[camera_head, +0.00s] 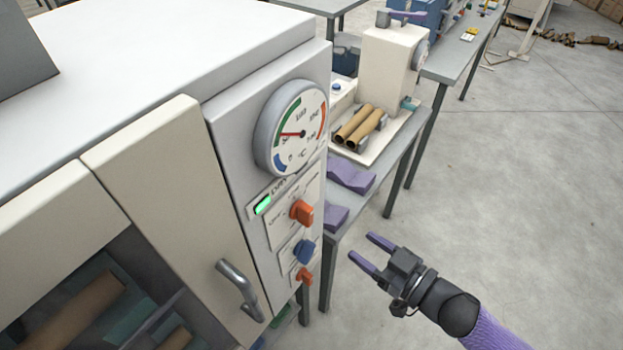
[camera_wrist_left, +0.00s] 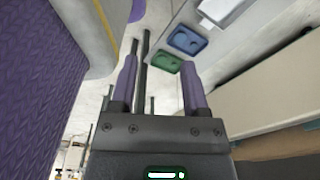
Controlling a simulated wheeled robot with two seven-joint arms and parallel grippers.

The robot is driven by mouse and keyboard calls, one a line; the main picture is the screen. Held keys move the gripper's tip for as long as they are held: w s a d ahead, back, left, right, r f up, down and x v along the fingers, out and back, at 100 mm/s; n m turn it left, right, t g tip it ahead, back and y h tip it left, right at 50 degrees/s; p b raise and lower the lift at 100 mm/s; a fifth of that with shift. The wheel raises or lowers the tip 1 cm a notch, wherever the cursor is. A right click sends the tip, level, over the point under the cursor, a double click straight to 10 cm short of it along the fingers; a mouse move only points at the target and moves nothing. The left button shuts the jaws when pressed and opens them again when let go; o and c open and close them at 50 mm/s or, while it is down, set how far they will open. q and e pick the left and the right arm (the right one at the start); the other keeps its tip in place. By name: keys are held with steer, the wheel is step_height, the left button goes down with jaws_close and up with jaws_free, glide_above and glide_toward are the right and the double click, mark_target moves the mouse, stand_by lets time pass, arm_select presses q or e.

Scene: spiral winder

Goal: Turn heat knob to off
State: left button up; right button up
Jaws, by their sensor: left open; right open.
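The control panel (camera_head: 268,235) is on the front of a white oven-like machine in the head view. It carries an upper orange knob (camera_head: 301,212), a blue knob (camera_head: 304,251) and a lower orange knob (camera_head: 303,276). Their labels are too small to read, so I cannot tell which is the heat knob. A round temperature dial (camera_head: 292,130) sits above, and a green light (camera_head: 263,205) is lit. My right gripper (camera_head: 362,248) is open and empty, to the right of the knobs and apart from them. My left gripper (camera_wrist_left: 158,65) is open and shows only in the left wrist view.
A grey door handle (camera_head: 240,290) stands out left of the knobs. Behind the panel, a grey table (camera_head: 400,150) bears purple pieces (camera_head: 350,177) and a cream machine with brown tubes (camera_head: 360,125). Open floor (camera_head: 540,200) lies to the right.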

mark_target(312, 215)
step_height(312, 215, up, 5)
steer(key=s+a+n+g+y, duration=0.1)
steer(key=a+y, duration=0.1)
steer(key=x, duration=0.9)
steer(key=shift+a+f, duration=0.25)
steer(key=shift+a, duration=0.15)
jaws_close()
